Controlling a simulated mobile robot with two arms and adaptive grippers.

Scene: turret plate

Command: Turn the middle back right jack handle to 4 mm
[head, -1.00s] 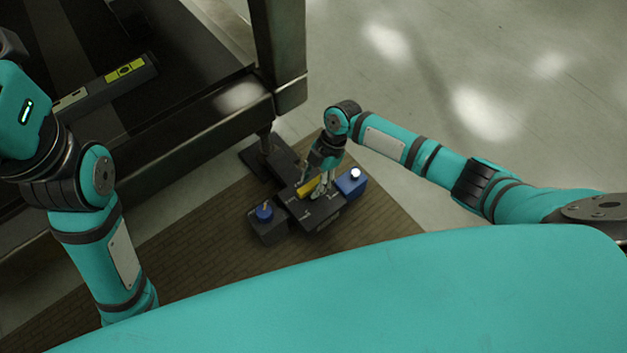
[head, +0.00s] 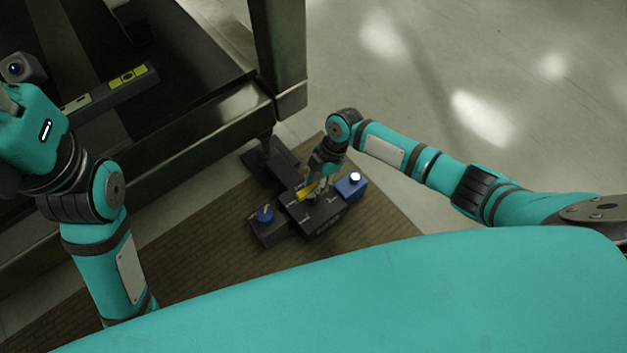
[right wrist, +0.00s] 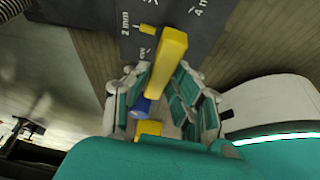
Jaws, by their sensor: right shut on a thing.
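The jack unit (head: 325,226) stands on the brown mat, below the corner of the dark machine frame. Its yellow handle (head: 305,193) sits on top, and my right gripper (head: 313,190) is at it from above. In the right wrist view the yellow handle (right wrist: 167,62) lies between the fingers of my right gripper (right wrist: 165,95), which is shut on it. A small yellow pointer (right wrist: 147,30) is right beside the 2 mm mark. The 4 mm mark lies farther right on the dark plate (right wrist: 180,12). My left arm is at the left; its fingers are out of view.
A blue knob (head: 264,215) on a dark box is left of the jack. A blue box with a white-lit button (head: 352,186) is right of it. The machine frame (head: 215,125) and its leg (head: 279,50) stand close behind. Open floor (head: 440,80) lies at the upper right.

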